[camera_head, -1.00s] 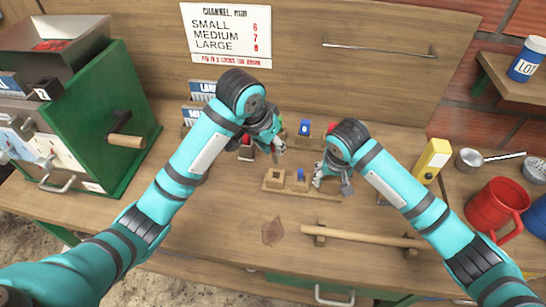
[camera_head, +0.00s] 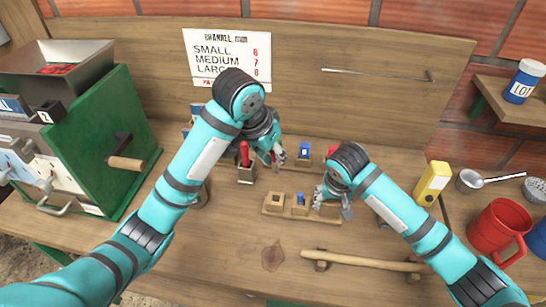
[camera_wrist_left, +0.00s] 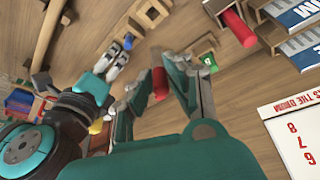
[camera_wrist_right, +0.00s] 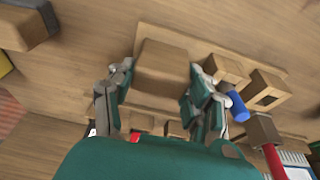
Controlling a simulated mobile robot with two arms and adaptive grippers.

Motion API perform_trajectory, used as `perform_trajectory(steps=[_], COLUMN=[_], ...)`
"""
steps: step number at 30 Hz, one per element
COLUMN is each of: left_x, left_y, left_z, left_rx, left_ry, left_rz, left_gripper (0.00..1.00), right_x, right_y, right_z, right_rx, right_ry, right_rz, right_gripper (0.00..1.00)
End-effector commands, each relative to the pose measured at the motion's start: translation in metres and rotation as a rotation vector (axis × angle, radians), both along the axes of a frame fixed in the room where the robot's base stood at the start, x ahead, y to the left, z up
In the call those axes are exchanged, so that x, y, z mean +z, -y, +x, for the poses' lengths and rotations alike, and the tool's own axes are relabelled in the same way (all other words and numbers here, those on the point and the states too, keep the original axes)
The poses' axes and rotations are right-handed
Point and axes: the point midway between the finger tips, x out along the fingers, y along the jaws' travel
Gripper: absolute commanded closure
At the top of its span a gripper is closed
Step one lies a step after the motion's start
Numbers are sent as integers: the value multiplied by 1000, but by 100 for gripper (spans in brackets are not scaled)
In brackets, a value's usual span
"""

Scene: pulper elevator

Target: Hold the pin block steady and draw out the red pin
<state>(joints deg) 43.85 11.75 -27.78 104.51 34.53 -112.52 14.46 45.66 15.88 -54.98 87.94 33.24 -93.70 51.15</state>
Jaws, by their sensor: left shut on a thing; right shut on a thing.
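The pin block row (camera_head: 273,213) is a wooden strip with small blocks on the bench, mid-picture. Its left block (camera_head: 275,200) has an empty square hole; its middle block carries a blue pin (camera_head: 301,199). My right gripper (camera_head: 322,198) is shut on the right-hand block (camera_wrist_right: 162,65), which shows between its fingers in the right wrist view. My left gripper (camera_head: 275,158) is shut on a short red pin (camera_wrist_left: 160,83), held clear of the blocks, behind them. The left fingers partly cover the pin in the head view.
Another red pin (camera_head: 244,154) stands in a wooden holder behind the row. A blue piece (camera_head: 304,151) stands near the back board. A wooden rail (camera_head: 360,261) lies in front. A yellow box (camera_head: 433,183) and red mug (camera_head: 499,232) stand at right; a green machine (camera_head: 90,130) at left.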

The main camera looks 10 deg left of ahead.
Motion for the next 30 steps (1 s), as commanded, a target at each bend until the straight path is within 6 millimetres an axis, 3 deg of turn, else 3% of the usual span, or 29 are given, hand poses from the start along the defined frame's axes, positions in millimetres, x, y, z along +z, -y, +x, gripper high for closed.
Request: perform_trajectory(steps=[30], left_x=[42], left_y=[0], left_z=[0], left_rx=[-1], left_ry=[3], left_rz=[1], left_gripper=[100], right_x=[1], right_y=[0], right_z=[0], right_rx=[0], right_ry=[1], right_rz=[1], right_gripper=[85])
